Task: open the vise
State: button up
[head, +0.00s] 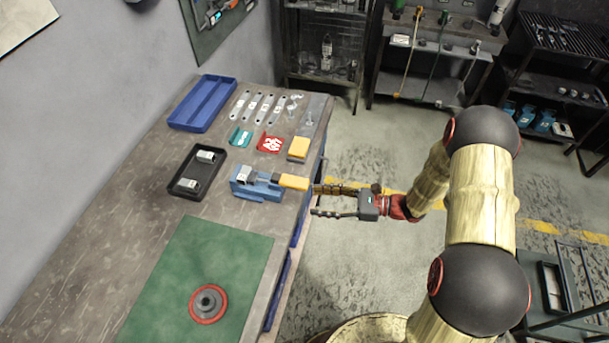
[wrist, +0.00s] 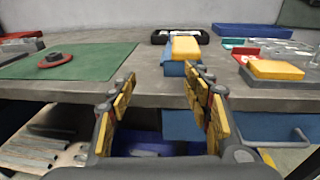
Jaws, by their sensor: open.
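The vise is a small blue body (head: 258,188) on the workbench near its front edge, with a yellow handle (head: 292,182) pointing toward my gripper. A grey metal piece (head: 243,175) shows at the vise's far end; I cannot tell how tightly it is held. In the wrist view the yellow handle (wrist: 186,47) stands end-on beyond the fingers, with blue (wrist: 173,69) below it. My gripper (head: 314,200) is open and empty, just off the bench edge and close to the handle, apart from it. In the wrist view the gripper (wrist: 160,75) has its fingers spread, the handle beyond the right finger.
A black tray (head: 177,193) with grey brackets sits behind the vise. A yellow block (head: 298,147), red tray (head: 270,143), teal tray (head: 240,137) and blue bin (head: 183,124) lie farther along. A green mat (head: 190,268) carries a red-and-grey disc (head: 209,303).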

aim_at(281, 178)
jog(key=w+a+r, duration=0.1)
jog(key=w+a, duration=0.1)
jog(key=w+a+m+t+b, duration=0.1)
jog(key=w+a, duration=0.1)
jog(key=w+a+r+t, duration=0.1)
jog(key=w+a, duration=0.1)
jog(key=shift+a+r+y, duration=0.3)
jog(key=shift+a, duration=0.05)
jog(key=c, duration=0.3)
grip_shut()
dwell(0.5)
